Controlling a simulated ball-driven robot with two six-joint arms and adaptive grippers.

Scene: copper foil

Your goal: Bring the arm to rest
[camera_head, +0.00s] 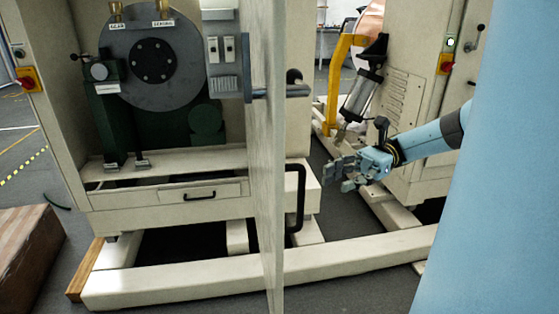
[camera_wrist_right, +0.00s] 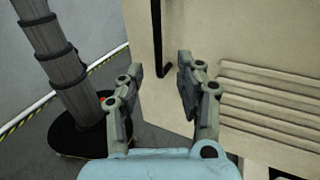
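My right gripper (camera_head: 337,176) is in front of the beige machine frame in the head view, right of the upright panel. Its light blue arm comes in from the right. In the right wrist view the two grey fingers of this gripper (camera_wrist_right: 161,72) stand apart with nothing between them. A beige cabinet face lies beyond the fingertips. My left gripper is in neither view.
An upright beige panel (camera_head: 268,200) with a black handle (camera_head: 298,198) stands left of the gripper. A yellow bar (camera_head: 335,85) and a grey cylinder (camera_head: 361,97) are close behind it. A grey column (camera_wrist_right: 62,65) shows in the wrist view.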

